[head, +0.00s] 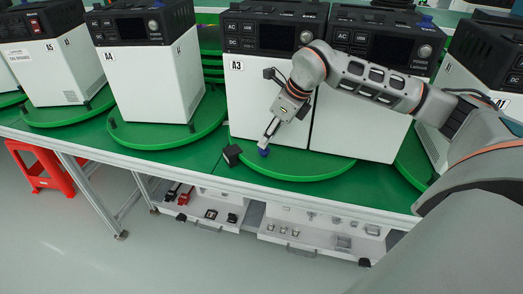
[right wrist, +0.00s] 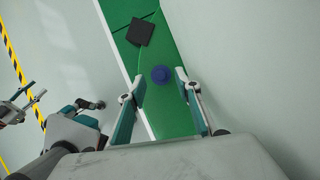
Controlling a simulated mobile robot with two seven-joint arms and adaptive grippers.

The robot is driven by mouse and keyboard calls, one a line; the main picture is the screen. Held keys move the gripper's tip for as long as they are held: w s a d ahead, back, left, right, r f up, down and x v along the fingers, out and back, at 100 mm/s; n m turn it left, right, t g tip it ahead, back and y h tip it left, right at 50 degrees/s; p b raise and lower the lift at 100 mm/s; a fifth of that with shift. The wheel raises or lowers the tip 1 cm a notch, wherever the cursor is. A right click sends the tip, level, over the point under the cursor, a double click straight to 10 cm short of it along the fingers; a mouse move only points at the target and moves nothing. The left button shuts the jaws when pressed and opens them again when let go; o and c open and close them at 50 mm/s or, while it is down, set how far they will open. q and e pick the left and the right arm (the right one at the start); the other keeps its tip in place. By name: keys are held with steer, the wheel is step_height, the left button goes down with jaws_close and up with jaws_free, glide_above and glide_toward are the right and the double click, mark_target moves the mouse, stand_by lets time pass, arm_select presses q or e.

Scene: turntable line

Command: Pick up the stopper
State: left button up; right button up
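The stopper appears to be a small blue round piece (head: 263,152), at the near edge of the green turntable in front of machine A3. In the right wrist view the blue piece (right wrist: 161,74) shows between the two fingertips. My right gripper (head: 266,142) points down at it. In the right wrist view the right gripper (right wrist: 160,82) is open, with a finger on each side and gaps to the blue piece. I cannot tell how far below the fingertips it lies. My left gripper is not in the head view; mechanical parts at the wrist view's left edge are unclear.
A black block (head: 232,154) lies just left of the blue piece. Machine A3 (head: 262,105) stands close behind, on the turntable (head: 290,170). Drawers (head: 310,233) with small parts are under the table edge. A red stool (head: 42,168) stands left.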

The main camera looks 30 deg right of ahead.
steer(key=x, duration=0.5)
steer(key=shift+s+d+f+b, duration=0.1)
steer(key=shift+s+f+b, duration=0.05)
steer(key=shift+s+b, duration=0.15)
steer(key=shift+w+f, duration=0.1)
steer(key=shift+w, duration=0.05)
steer(key=shift+c, duration=0.4)
steer(key=c, duration=0.5)
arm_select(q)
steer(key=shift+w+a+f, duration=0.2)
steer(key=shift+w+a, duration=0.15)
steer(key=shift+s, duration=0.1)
